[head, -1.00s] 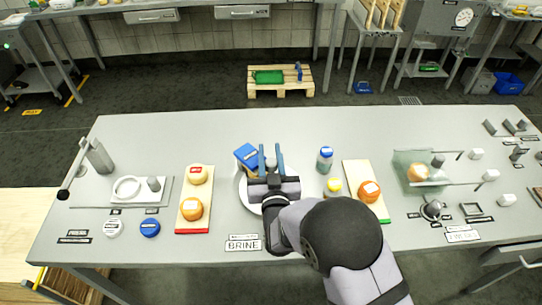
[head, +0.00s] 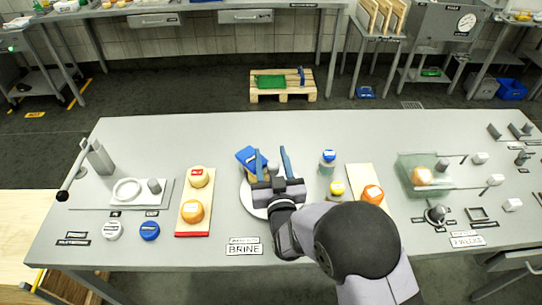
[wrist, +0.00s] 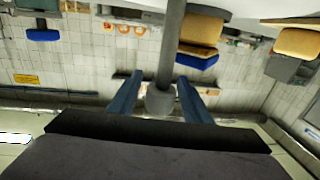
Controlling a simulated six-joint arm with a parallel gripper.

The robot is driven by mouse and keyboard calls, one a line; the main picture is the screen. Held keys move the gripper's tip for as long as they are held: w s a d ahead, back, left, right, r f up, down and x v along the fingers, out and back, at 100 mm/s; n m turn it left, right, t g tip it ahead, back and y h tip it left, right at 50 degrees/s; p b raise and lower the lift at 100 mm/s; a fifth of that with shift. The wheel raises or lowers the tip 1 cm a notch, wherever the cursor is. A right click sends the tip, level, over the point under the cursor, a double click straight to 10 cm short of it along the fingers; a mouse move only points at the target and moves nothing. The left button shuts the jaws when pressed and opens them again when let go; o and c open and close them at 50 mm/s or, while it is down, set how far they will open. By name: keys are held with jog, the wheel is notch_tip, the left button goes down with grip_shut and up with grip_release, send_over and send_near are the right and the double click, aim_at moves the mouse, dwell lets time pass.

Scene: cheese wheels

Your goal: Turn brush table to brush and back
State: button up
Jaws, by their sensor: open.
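The white round table (head: 250,205) stands at the middle of the bench, behind the BRINE label, partly hidden by my gripper. A blue brush block (head: 247,157) with a tan underside is at its back left; it also shows in the wrist view (wrist: 197,61). My gripper (head: 272,156) is open over the round table. A grey knob on a post (wrist: 160,100) is between its two blue fingers in the wrist view, with a gap on each side.
Right are a blue-topped bottle (head: 327,162), a yellow-topped jar (head: 337,189), another cheese board (head: 360,172) and a glass case (head: 413,182). The back of the bench is clear.

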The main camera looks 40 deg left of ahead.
aim_at(274, 172)
jog(key=shift+b+v, duration=1.05)
jog(key=shift+v, duration=2.45)
